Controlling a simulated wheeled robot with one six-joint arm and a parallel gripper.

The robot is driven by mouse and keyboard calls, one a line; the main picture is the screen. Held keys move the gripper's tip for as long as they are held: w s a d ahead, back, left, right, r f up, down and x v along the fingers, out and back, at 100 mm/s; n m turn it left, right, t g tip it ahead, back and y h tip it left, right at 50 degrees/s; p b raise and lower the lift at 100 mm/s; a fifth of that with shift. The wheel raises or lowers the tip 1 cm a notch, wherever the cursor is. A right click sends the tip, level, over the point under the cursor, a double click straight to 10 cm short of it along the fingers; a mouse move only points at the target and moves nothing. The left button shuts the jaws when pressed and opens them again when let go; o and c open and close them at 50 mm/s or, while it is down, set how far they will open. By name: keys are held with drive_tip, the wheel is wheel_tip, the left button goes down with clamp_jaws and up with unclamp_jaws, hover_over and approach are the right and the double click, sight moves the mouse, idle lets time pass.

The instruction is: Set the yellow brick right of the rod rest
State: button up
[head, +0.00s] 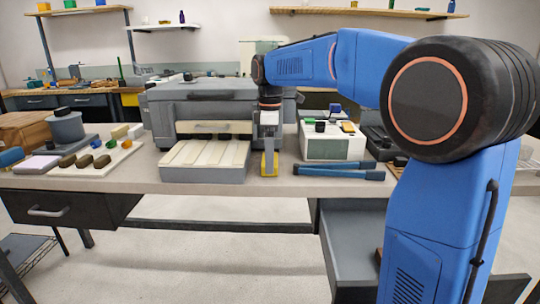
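My gripper points straight down.
Blue-grey bars (340,172) lie right of the brick. A white box with small coloured blocks (332,146) is behind them. A large grey machine (200,105) stands behind the ridged piece. A board with several small blocks (95,160) is at the left.

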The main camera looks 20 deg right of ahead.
drive_tip(key=o, duration=1.1)
wheel_tip(320, 180, up, 12)
drive_tip(key=shift+r, duration=0.1)
drive_tip(key=shift+s, duration=0.1)
drive_tip(key=s+d+f+m+t, duration=0.15)
drive_tip(key=s+f+m, duration=0.3)
drive_tip(key=s, duration=0.55)
drive_tip(key=s+d+f+m+t, duration=0.1)
drive_tip(key=s+d+f+m, duration=0.3)
drive_tip(key=s, duration=0.5)
drive_tip(key=s+f+m, duration=0.2)
drive_tip(key=s+f, duration=0.3)
drive_tip(key=s+f+m+t, duration=0.1)
drive_tip(key=s+f+m, duration=0.1)
drive_tip(key=s+f, duration=0.3)
drive_tip(key=s+d+f+m+t, duration=0.1)
drive_tip(key=s+f+m, duration=0.1)
drive_tip(key=s+f, duration=0.3)
wheel_tip(320, 180, down, 2)
drive_tip(key=shift+d+f, duration=0.1)
drive_tip(key=shift+f, duration=0.15)
